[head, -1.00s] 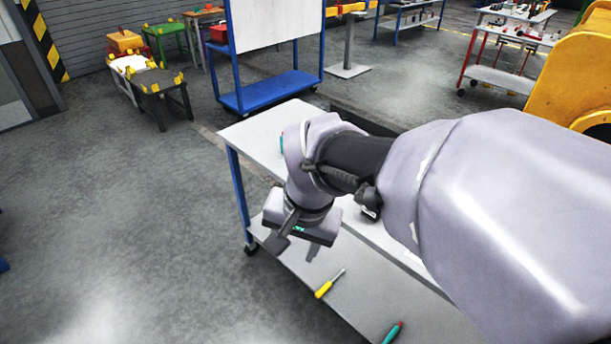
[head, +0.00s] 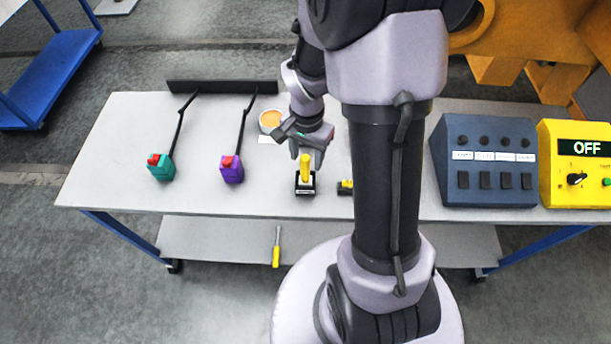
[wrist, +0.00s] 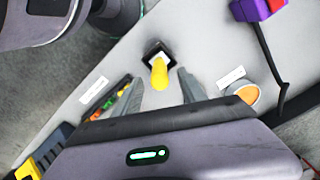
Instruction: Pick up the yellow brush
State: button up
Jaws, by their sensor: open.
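The yellow brush (head: 305,170) seems to be the upright yellow handle on a dark square base on the grey table; its bristles cannot be made out. In the wrist view the yellow handle (wrist: 159,74) points up toward the camera, between and slightly beyond the fingertips. My gripper (head: 307,154) is just above and behind it in the head view, pointing down. In the wrist view my gripper (wrist: 160,84) is open, one finger on each side of the handle, with gaps on both sides.
A small yellow-and-black item (head: 345,187) lies just right. A teal box (head: 161,168) and a purple box (head: 232,169) with black rods stand left. An orange-topped round container (head: 270,120) is behind. A blue switch panel (head: 484,165) and yellow OFF box (head: 577,165) stand right.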

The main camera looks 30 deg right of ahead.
aim_at(306, 168)
notch_tip(306, 168, down, 5)
jog(key=shift+s+a+f+b, duration=0.1)
jog(key=shift+s+a+b, duration=0.05)
jog(key=shift+b, duration=0.55)
grip_shut()
